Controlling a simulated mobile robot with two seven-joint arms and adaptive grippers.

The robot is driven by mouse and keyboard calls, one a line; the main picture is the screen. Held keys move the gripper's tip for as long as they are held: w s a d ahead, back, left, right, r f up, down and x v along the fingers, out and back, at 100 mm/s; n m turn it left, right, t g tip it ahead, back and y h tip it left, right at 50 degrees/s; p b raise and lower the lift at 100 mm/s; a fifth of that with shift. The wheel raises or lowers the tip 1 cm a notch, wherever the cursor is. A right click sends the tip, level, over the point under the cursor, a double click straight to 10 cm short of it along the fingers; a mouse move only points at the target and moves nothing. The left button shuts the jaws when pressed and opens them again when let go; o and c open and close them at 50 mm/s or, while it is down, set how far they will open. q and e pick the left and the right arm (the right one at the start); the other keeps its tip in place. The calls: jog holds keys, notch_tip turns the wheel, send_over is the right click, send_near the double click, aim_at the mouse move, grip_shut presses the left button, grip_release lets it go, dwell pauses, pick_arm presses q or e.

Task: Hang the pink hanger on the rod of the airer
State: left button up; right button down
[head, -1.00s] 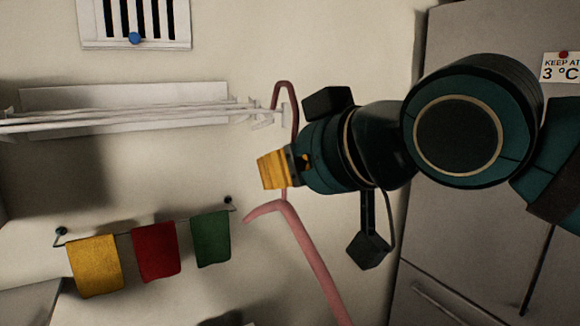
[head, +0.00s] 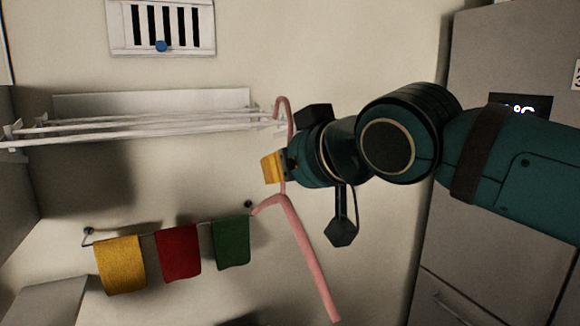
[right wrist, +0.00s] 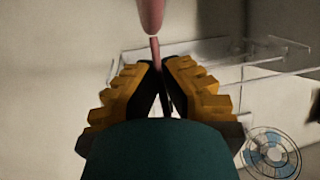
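The pink hanger (head: 305,255) is held in the air, its hook (head: 282,99) up and its arms sloping down. My right gripper (head: 274,168) is shut on the stem below the hook. In the right wrist view, both yellow fingers (right wrist: 161,72) close on the stem, and a pink part of the hanger (right wrist: 150,14) shows above. The white airer (head: 150,128) is on the wall at left. In the head view the hook overlaps the airer's right end; I cannot tell whether it touches or goes around a rod. The airer (right wrist: 205,48) also shows behind the fingers. My left gripper is not in view.
A rail below the airer carries a yellow cloth (head: 120,265), a red cloth (head: 178,252) and a green cloth (head: 231,243), close left of the hanger. A vent (head: 161,27) is above the airer. A grey fridge (head: 470,60) stands at right.

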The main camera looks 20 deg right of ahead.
jog(key=shift+w+p, duration=0.45)
jog(key=shift+w, duration=1.1)
jog(key=shift+w+a+p, duration=0.1)
jog(key=shift+w+p, duration=0.75)
jog(key=shift+w, duration=1.3)
jog(key=shift+f+b, duration=1.4)
jog(key=shift+b, duration=0.05)
